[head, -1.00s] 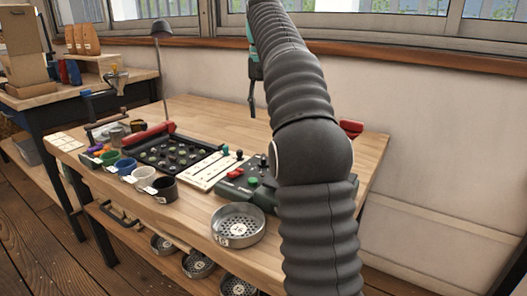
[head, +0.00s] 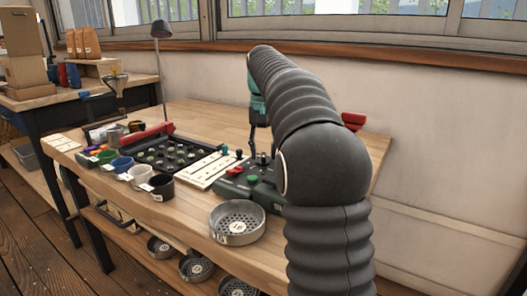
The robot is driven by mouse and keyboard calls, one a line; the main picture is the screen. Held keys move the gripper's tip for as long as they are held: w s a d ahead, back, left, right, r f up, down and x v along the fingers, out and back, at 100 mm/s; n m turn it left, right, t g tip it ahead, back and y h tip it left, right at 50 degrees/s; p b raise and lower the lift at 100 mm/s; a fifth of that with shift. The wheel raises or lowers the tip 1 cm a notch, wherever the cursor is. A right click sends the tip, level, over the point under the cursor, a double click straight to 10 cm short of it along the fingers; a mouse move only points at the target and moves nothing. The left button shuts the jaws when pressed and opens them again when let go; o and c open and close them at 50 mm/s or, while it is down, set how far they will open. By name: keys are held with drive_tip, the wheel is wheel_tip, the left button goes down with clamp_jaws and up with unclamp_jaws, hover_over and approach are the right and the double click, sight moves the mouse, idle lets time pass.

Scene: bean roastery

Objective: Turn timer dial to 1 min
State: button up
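A dark green control box (head: 236,187) sits near the right end of the workbench. It has a red button (head: 235,172), a green button (head: 252,180) and small dark knobs on top. I cannot make out which knob is the timer dial, nor its markings. My gripper (head: 258,154) points down over the back part of this box, its tips close to the knobs. My own arm hides its right side and part of the box, so neither the finger gap nor any contact can be told.
A round metal sieve (head: 238,222) stands at the bench's front edge. Left of the box are a white board with pegs (head: 208,170), a dark tray (head: 172,163), several cups and a lamp (head: 161,32). A red object (head: 354,120) shows behind my arm. The back of the bench is clear.

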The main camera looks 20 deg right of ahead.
clamp_jaws()
drive_tip(key=shift+r+m+p, duration=0.25)
drive_tip(key=shift+m+p, duration=0.15)
drive_tip(key=shift+p, duration=0.35)
drive_tip(key=shift+d+m+p, duration=0.1)
drive_tip(key=shift+m+p, duration=0.3)
drive_tip(key=shift+p, duration=0.05)
drive_tip(key=shift+f+m+p, duration=0.2)
drive_tip(key=shift+m+p, duration=0.1)
drive_tip(key=shift+m, duration=0.2)
unclamp_jaws()
